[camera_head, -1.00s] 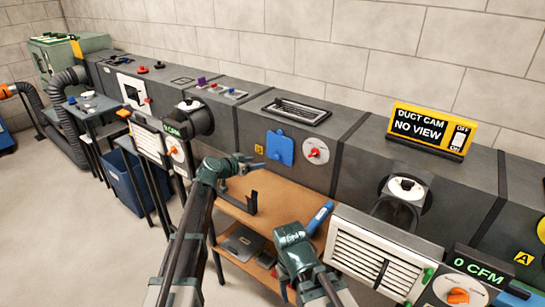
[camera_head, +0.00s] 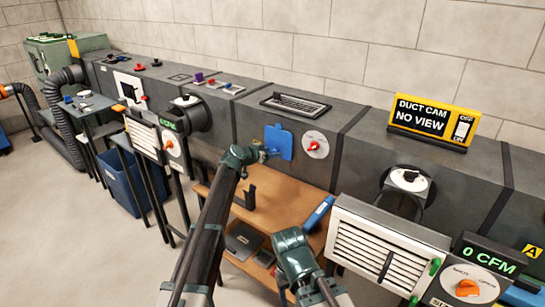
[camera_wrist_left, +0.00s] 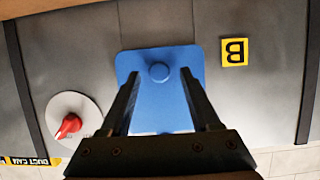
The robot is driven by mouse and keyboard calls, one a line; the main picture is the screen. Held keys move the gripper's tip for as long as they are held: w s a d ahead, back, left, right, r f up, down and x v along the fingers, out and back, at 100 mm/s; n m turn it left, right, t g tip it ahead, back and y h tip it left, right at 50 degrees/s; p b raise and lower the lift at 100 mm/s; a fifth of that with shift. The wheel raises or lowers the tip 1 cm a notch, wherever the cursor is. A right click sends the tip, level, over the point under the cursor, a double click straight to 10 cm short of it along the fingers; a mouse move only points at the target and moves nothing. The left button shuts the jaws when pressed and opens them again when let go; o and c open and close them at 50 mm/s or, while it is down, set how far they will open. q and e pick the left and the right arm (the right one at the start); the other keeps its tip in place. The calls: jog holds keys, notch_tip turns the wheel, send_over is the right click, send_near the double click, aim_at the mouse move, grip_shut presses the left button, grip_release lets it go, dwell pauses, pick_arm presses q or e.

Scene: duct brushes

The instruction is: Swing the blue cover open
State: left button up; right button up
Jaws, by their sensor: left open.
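The blue cover (camera_head: 281,139) is a flat plate on the front face of the grey duct. It lies against the duct, as far as I can tell. In the left wrist view the cover (camera_wrist_left: 150,64) carries a round blue knob (camera_wrist_left: 159,72). My left gripper (camera_head: 270,152) is in front of the cover's lower left part. In the left wrist view my left gripper (camera_wrist_left: 158,76) is open, with one finger on each side of the knob and nothing visibly held. Whether the fingers touch the cover is unclear. My right arm shows at bottom centre, but its fingers do not show.
A red knob on a white dial (camera_head: 315,145) sits right of the cover; a yellow B label (camera_wrist_left: 235,51) shows beside the cover in the wrist view. A wooden bench (camera_head: 285,200) below holds a black bracket (camera_head: 246,197) and a blue cylinder (camera_head: 319,213).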

pick_arm(q)
jog(key=shift+w+d+f, duration=0.2)
jog(key=shift+w+d, duration=0.15)
jog(key=shift+w, duration=0.05)
grip_shut()
dwell(1.3)
